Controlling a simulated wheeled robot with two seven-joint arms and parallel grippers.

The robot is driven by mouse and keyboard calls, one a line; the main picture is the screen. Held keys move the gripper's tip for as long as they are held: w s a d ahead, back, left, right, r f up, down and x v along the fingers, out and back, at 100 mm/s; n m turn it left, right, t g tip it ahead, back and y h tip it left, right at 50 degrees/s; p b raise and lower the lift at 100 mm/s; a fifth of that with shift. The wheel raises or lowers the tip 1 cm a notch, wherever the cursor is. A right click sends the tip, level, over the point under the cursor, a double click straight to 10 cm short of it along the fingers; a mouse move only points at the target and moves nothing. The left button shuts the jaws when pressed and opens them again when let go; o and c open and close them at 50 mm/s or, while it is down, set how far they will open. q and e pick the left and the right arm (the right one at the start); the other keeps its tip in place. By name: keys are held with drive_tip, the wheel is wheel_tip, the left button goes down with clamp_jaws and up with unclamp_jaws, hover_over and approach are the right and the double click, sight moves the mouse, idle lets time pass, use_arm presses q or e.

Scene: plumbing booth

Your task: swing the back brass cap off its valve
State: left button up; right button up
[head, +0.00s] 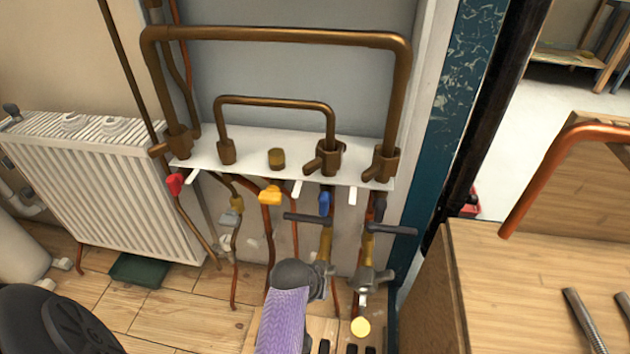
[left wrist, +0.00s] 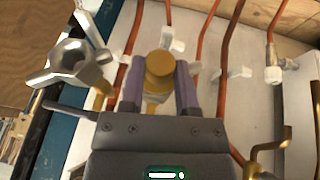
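In the left wrist view a round brass cap (left wrist: 160,70) sits between the two purple fingers of my left gripper (left wrist: 159,82), which appear to touch its sides. A yellow-brass part shows behind and below the cap, so it appears seated on its valve. In the head view my purple-covered left arm reaches in from the bottom, and its dark wrist hides most of this cap and valve. My right gripper is out of view.
A yellow disc (head: 360,327) shows below the silver valve. Dark bar handles (head: 390,229) cross the pipes above. A white shelf (head: 250,165) carries brown pipes and coloured levers. A radiator (head: 95,180) stands left; a wooden bench (head: 540,290) stands right.

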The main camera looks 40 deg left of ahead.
use_arm(q)
clamp_jaws()
drive_tip(key=shift+w, duration=0.1)
idle(0.9)
